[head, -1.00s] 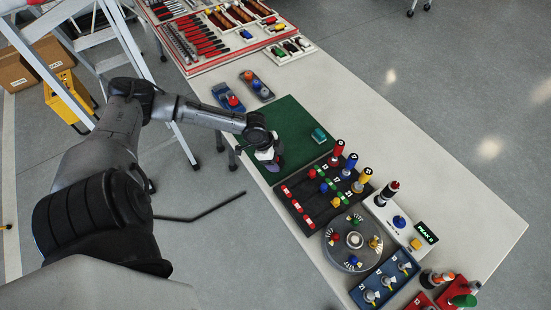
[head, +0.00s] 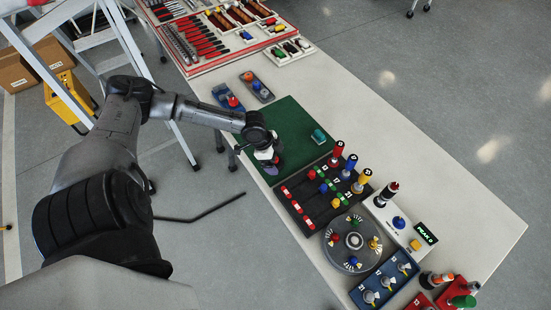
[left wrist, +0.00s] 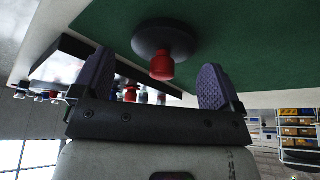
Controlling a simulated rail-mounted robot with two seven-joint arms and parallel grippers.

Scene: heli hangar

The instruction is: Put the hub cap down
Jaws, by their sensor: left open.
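The hub cap (left wrist: 165,40) is a dark round disc with a red knob (left wrist: 162,67) in the left wrist view. It rests on the green mat (left wrist: 240,40). My left gripper (left wrist: 155,85) is open, its two purple-grey fingers apart on either side of the knob's line, with a visible gap to the knob. In the head view my left gripper (head: 271,162) is low over the near-left part of the green mat (head: 290,115), and it hides the hub cap there. My right gripper is not in view.
A teal block (head: 318,136) lies on the mat. Beside the mat stand a dark rack (head: 325,195) with coloured pegs, a round grey plate (head: 353,242) with coloured knobs, and a blue tray (head: 385,280). The table's right side (head: 420,150) is clear.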

